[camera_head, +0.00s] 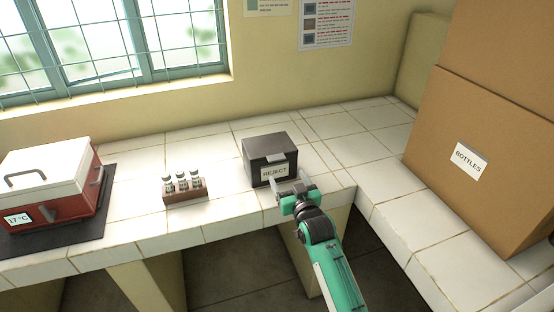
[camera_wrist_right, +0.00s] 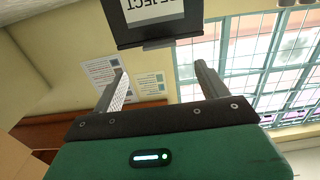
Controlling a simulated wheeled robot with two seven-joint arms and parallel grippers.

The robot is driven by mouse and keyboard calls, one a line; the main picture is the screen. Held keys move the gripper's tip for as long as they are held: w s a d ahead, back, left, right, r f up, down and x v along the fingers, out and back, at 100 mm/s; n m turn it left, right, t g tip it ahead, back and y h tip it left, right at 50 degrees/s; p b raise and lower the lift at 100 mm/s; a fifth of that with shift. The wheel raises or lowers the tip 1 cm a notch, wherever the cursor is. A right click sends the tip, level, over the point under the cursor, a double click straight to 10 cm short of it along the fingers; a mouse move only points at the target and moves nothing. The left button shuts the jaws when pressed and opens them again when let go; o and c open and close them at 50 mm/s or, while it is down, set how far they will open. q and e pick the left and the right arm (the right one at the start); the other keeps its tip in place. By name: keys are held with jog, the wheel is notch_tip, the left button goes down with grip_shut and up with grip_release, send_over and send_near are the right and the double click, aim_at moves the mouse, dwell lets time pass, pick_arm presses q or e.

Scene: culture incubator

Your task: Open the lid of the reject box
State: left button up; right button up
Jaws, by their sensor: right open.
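The reject box (camera_head: 257,170) is a small dark box with a white REJECT label on its front. It stands on the tiled counter, and its lid (camera_head: 268,144) looks shut, with a small grey tab at the front edge. My right gripper (camera_head: 287,181) is open just in front of the box, low by the label, with nothing between its fingers. In the right wrist view, the box (camera_wrist_right: 124,28) is upside down beyond the two spread fingers (camera_wrist_right: 160,72), apart from them. My left gripper is not in view.
A small rack of vials (camera_head: 186,195) stands left of the box. A red and white incubator (camera_head: 45,190) sits on a dark mat at the far left. Large cardboard boxes (camera_head: 490,120) fill the right side. The counter (camera_head: 345,125) behind and right of the reject box is clear.

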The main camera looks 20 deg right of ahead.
aim_at(278, 160)
jog(key=w+p, duration=0.1)
jog(key=w, duration=0.7)
jog(key=shift+w+a, duration=0.1)
jog(key=shift+w, duration=0.2)
jog(key=shift+w+f, duration=0.1)
jog(key=shift+w, duration=0.45)
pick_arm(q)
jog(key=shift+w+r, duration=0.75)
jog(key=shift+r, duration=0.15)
pick_arm(e)
jog(key=shift+w, duration=0.15)
